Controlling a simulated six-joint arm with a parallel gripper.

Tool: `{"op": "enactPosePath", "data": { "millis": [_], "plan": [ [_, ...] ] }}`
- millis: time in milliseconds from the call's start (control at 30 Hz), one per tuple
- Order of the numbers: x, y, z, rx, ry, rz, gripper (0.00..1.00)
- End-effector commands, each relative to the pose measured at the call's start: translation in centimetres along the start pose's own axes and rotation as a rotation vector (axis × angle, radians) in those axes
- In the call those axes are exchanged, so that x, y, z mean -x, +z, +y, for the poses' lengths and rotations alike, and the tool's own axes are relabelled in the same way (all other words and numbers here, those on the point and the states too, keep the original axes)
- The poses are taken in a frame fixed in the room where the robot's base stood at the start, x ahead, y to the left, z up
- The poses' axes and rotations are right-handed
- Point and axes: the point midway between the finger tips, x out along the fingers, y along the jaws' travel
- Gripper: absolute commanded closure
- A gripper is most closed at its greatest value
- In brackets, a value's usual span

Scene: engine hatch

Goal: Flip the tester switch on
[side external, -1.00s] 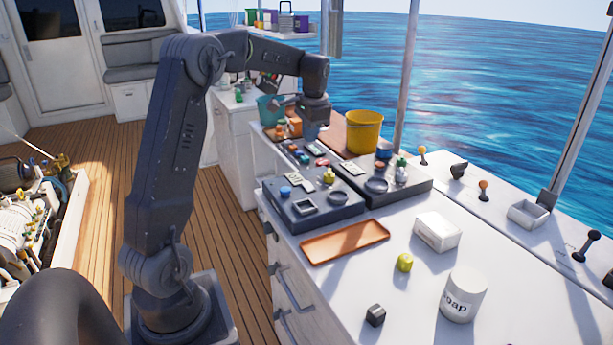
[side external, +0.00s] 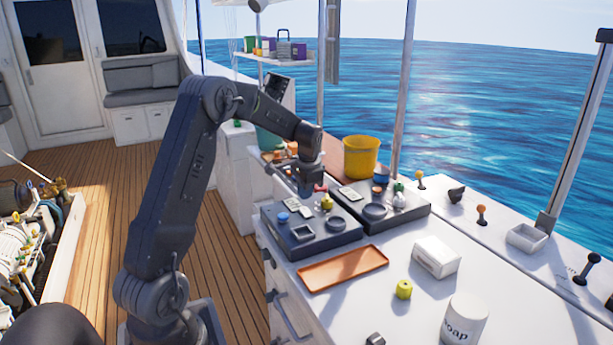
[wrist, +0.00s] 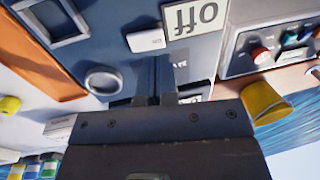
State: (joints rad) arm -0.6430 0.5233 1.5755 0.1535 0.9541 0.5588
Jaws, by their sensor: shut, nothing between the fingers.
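My gripper (side external: 305,192) is shut and empty, low over the back of the nearer dark grey panel box (side external: 312,238). In the wrist view its two fingers (wrist: 163,62) are together in front of the box face (wrist: 110,40). Beside the fingertips are a small white block (wrist: 146,40) and a pale plate reading "Off" (wrist: 195,17), upside down. A second pale label (wrist: 192,98) is mostly hidden behind the gripper. I cannot tell whether the fingers touch the box, nor which part is the switch or how it is set.
The box also carries a square frame (wrist: 52,20) and a round ring (wrist: 103,82). A second dark box (side external: 405,213) stands to its right. An orange tray (side external: 343,267) lies in front. A yellow bucket (side external: 361,157) stands behind. A white carton (side external: 436,257) is at right.

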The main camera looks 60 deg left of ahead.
Motion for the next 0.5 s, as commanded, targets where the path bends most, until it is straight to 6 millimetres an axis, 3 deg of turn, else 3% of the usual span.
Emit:
{"op": "enactPosePath", "data": {
  "millis": [200, 500],
  "plan": [
    [-3.0, 0.0, 0.0, 0.0, 0.001, -0.002, 1.0],
    [-3.8, 0.0, 0.0, -0.001, -0.001, 0.0, 1.0]
  ]
}}
